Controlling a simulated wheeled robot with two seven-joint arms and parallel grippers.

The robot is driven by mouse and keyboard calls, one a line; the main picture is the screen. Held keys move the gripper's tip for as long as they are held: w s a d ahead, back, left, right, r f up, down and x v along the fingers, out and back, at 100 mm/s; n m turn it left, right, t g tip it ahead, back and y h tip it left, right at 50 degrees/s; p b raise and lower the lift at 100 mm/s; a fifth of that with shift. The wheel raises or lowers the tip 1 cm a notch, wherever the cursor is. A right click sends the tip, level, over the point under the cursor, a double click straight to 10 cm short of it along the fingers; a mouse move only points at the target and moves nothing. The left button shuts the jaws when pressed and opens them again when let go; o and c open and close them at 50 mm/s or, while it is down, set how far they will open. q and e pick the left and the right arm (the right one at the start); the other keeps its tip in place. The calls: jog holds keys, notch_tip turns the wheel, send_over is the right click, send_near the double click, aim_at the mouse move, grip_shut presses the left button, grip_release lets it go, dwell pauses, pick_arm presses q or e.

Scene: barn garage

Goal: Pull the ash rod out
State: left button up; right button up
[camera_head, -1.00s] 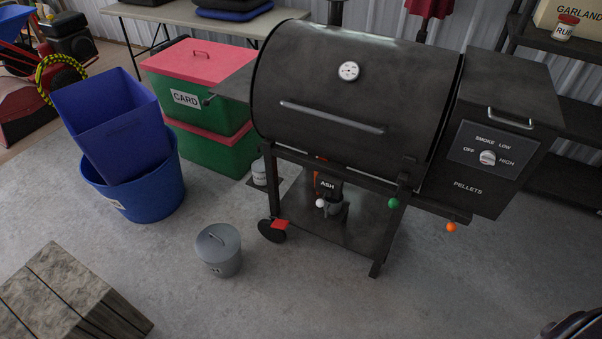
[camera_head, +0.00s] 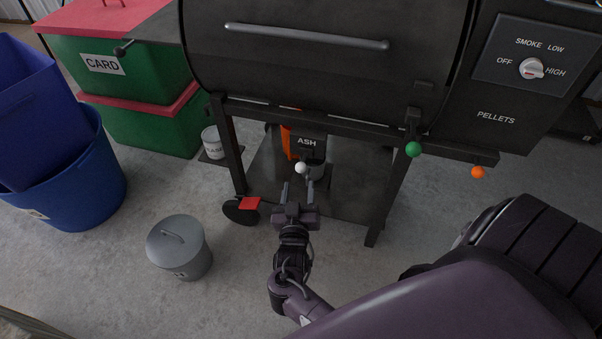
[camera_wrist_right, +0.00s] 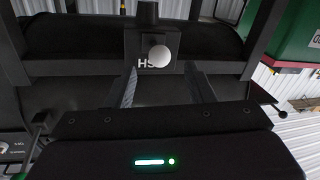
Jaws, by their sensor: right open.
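The ash rod shows as a white ball knob (camera_head: 301,168) under the grill, just below the black plate lettered ASH (camera_head: 307,143). My right gripper (camera_head: 298,186) is open, with its two fingers pointing at the knob from the front. In the right wrist view the white knob (camera_wrist_right: 159,56) lies beyond the fingertips and roughly between them, and the gripper (camera_wrist_right: 163,80) holds nothing. The knob seems still clear of the fingers. The rod behind the knob is mostly hidden. My left gripper does not show.
The grill's black front rail and legs (camera_head: 384,200) frame the space around the knob. A green knob (camera_head: 413,149) and an orange knob (camera_head: 478,172) are to the right. A lidded grey bucket (camera_head: 180,247) stands on the floor at left, near a red pedal (camera_head: 250,203).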

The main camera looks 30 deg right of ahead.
aim_at(301, 168)
jog(key=b+x, duration=0.1)
jog(key=x, duration=0.6)
jog(key=shift+w+d, duration=0.25)
jog(key=shift+a, duration=0.1)
grip_shut()
